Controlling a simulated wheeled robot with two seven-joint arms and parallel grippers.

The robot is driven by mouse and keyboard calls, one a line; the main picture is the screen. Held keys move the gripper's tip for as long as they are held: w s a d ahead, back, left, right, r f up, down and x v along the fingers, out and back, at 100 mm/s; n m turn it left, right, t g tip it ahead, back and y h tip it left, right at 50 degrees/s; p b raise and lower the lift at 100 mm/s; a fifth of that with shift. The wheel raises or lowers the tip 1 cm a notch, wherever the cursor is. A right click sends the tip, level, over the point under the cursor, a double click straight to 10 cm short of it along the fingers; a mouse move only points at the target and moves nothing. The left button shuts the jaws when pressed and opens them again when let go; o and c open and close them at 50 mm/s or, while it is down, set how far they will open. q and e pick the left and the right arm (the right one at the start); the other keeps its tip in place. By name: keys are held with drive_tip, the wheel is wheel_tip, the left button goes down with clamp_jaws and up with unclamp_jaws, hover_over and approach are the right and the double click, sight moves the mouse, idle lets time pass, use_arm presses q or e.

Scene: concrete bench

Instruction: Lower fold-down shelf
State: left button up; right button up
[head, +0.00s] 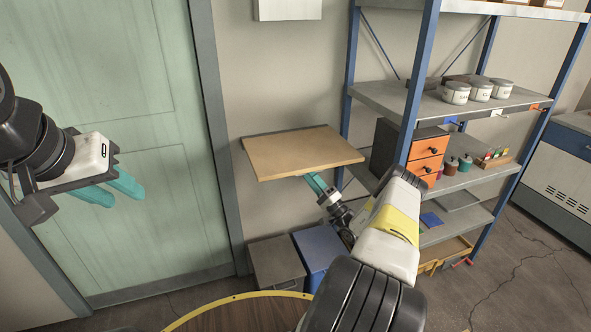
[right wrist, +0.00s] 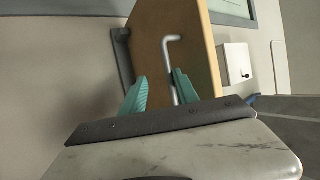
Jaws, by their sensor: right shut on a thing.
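The fold-down shelf (head: 300,154) is a light wooden board on the wall between the door and the blue rack. It stands out from the wall, about level. My right gripper (head: 318,188) is under its front right part, and the board hides part of the fingertips. In the right wrist view the board's underside (right wrist: 199,50) carries a bent grey metal rod (right wrist: 167,58). The rod runs down between the teal fingers of my right gripper (right wrist: 161,78), which is shut on it. My left gripper (head: 126,199) is open and empty in front of the green door.
The blue shelving rack (head: 418,75) with jars and orange drawers (head: 428,147) stands close to the shelf's right. A grey bin (head: 276,263) and a blue bin (head: 318,248) stand below. A round wooden table (head: 240,315) is at the bottom. A white wall box (right wrist: 236,63) shows in the wrist view.

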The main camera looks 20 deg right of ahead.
drive_tip(key=v, duration=0.7)
drive_tip(key=shift+s+d+f, duration=0.15)
drive_tip(key=shift+s+f, duration=0.1)
drive_tip(key=shift+s, duration=0.05)
